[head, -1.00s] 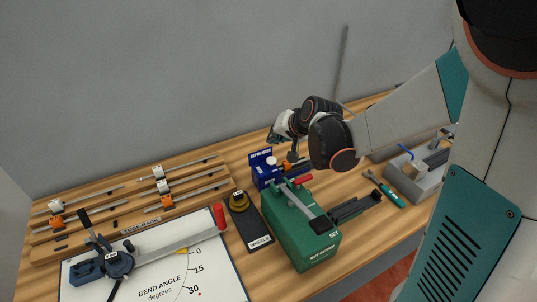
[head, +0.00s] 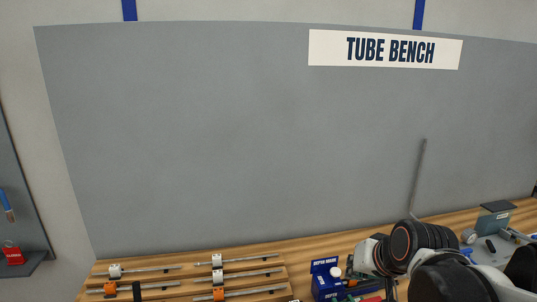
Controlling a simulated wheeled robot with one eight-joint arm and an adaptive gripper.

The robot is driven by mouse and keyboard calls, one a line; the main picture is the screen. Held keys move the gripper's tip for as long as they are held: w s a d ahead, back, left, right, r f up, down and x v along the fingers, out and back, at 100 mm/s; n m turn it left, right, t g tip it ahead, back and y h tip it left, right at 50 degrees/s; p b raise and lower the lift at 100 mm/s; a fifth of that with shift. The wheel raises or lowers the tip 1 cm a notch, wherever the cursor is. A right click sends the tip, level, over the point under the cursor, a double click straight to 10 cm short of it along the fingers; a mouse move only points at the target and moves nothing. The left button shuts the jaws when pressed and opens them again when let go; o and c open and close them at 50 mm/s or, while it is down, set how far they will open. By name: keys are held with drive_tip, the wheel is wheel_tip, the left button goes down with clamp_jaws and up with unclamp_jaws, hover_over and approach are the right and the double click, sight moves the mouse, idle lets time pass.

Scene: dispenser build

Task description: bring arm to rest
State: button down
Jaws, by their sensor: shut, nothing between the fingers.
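My arm reaches in from the lower right corner of the head view, with its dark joints and pale links over the bench. My gripper (head: 389,287) points down at the bottom edge, just right of the blue box. It is shut and empty. Its fingertips are small and partly cut off in this view.
A blue box (head: 324,284) stands close to my gripper. A wooden rack (head: 190,284) with several thin tubes in clips lies to the left. A grey device (head: 494,222) stands at the far right. A grey panel with a TUBE BENCH sign (head: 385,49) rises behind the bench.

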drive_tip(key=s+f+n+h+b, duration=0.1)
drive_tip(key=s+n, duration=0.1)
drive_tip(key=s, duration=1.1)
drive_tip(key=shift+s+d+f+n+b, duration=0.3)
drive_tip(key=shift+d+f+b, duration=0.05)
